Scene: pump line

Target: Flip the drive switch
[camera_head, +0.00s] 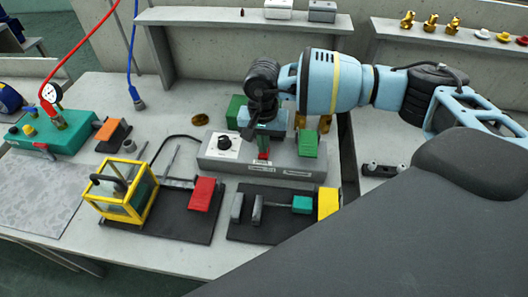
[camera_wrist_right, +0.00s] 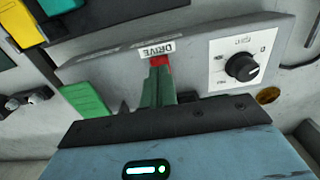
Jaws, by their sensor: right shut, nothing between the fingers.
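The red drive switch (camera_wrist_right: 160,61) shows in the wrist view beside a white label reading DRIVE (camera_wrist_right: 158,49). It sits on the front of a grey control box (camera_head: 225,158). In the head view the red of the switch (camera_head: 263,154) shows just below my right gripper. My right gripper (camera_wrist_right: 157,72) is shut and empty, its green fingers side by side with their tips at the switch. They partly cover it, and I cannot tell whether they touch it. My left gripper is not in view.
A black knob (camera_wrist_right: 241,67) on a white plate and a green block (camera_head: 308,143) sit on the same box. In front stand a yellow-framed guard (camera_head: 103,208) and a black mat (camera_head: 270,232) with clamps. A shelf (camera_head: 205,16) runs behind.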

